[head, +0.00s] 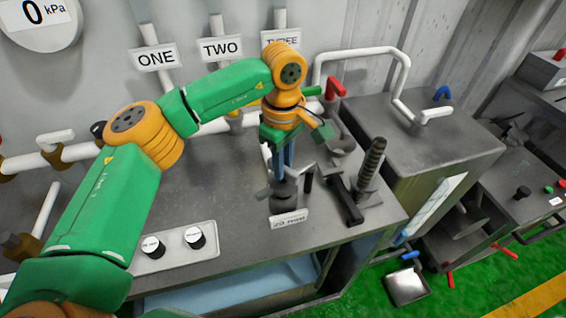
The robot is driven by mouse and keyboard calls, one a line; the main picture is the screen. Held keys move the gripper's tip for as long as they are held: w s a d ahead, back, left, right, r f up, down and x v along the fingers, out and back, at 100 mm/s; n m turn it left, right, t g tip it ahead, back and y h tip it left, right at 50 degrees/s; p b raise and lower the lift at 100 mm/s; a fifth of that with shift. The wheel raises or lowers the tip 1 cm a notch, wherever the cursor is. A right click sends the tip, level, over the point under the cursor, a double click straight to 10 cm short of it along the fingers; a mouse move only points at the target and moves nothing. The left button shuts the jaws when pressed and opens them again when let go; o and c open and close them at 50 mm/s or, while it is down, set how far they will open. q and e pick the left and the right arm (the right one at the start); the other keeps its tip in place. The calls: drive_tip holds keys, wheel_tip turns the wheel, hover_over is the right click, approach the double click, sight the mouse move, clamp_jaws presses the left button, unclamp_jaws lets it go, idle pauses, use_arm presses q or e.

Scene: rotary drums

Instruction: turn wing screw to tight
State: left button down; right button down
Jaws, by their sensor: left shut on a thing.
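My left gripper (283,160) reaches down from above, with its arm coming in from the left across the bench. It is shut on the top of a dark grey metal fitting that I take to be the wing screw (282,188). The fingers cover part of it, so its wings and exact angle are hard to make out. The fitting stands on the grey bench near its front right, behind a small label plate (289,218) whose text is too small to read surely. My right gripper is not in view.
A threaded post (371,165) and a dark lever bar (346,200) stand just right of the fitting. Pipes with signs ONE (156,57) and TWO (220,49) line the wall. A grey metal box (425,140) stands right.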

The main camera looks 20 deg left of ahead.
use_arm(q)
drive_tip(key=m, duration=0.6)
drive_tip(key=shift+r, duration=0.1)
drive_tip(key=shift+m, duration=0.3)
drive_tip(key=shift+w, duration=0.1)
idle(0.3)
drive_tip(key=c, duration=0.8)
unclamp_jaws()
drive_tip(key=shift+r, duration=0.25)
wheel_tip(320, 180, up, 6)
drive_tip(key=shift+r+b, duration=0.25)
drive_tip(key=shift+b, duration=0.15)
